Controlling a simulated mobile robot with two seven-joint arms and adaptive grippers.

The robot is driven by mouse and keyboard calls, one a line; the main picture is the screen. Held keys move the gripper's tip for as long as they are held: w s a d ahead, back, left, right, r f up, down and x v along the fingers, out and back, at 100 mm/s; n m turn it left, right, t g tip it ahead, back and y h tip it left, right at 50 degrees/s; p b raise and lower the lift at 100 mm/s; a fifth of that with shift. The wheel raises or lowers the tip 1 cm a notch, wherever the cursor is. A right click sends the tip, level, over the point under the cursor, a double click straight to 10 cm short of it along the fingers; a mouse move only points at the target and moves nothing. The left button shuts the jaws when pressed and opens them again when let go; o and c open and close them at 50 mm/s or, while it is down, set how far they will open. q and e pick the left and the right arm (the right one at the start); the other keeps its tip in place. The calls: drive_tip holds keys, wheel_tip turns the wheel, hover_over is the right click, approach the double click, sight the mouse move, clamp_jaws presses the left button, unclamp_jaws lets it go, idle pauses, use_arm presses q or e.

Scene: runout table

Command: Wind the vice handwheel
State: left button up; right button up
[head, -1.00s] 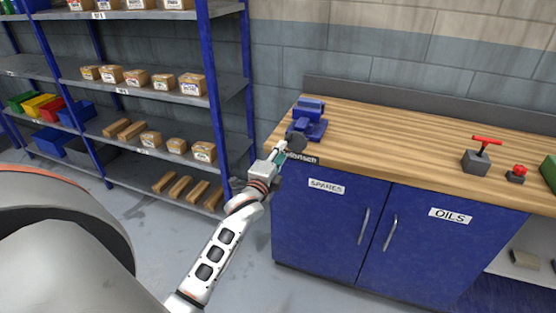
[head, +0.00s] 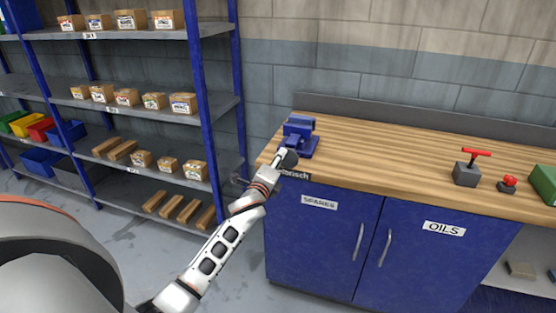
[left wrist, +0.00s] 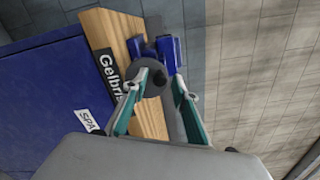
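The blue vice (head: 299,138) stands at the left end of the wooden bench top and also shows in the left wrist view (left wrist: 168,52). Its dark grey round handwheel (head: 289,159) faces the bench's front left corner. In the left wrist view the handwheel (left wrist: 138,88) carries a small dark knob (left wrist: 159,78). My left gripper (head: 279,156) is at the handwheel. In the left wrist view its fingertips (left wrist: 165,74) stand apart, with the knob between or just beyond them; contact is not clear. My right gripper is out of view.
The bench top (head: 390,160) is clear right of the vice up to a grey block with a red T-handle (head: 468,168) and a small red-knobbed part (head: 507,184). Blue cupboards (head: 320,235) stand below. A shelf rack (head: 150,115) with boxes stands left.

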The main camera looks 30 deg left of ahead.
use_arm(q)
drive_tip(key=m+p, duration=0.2)
drive_tip(key=m, duration=0.6)
drive_tip(key=shift+f, duration=0.1)
clamp_jaws()
drive_tip(key=shift+s+a+f+n+b, duration=0.1)
drive_tip(key=shift+a+f+n+b, duration=0.15)
drive_tip(key=shift+n, duration=1.45)
drive_tip(key=shift+a+f+n+b, duration=0.25)
drive_tip(key=shift+f+n, duration=0.15)
drive_tip(key=shift+n, duration=1.3)
drive_tip(key=shift+s+a+f+n+b, duration=0.15)
drive_tip(key=shift+a+f+n, duration=0.15)
drive_tip(key=shift+n, duration=1.4)
drive_tip(key=shift+w, duration=0.1)
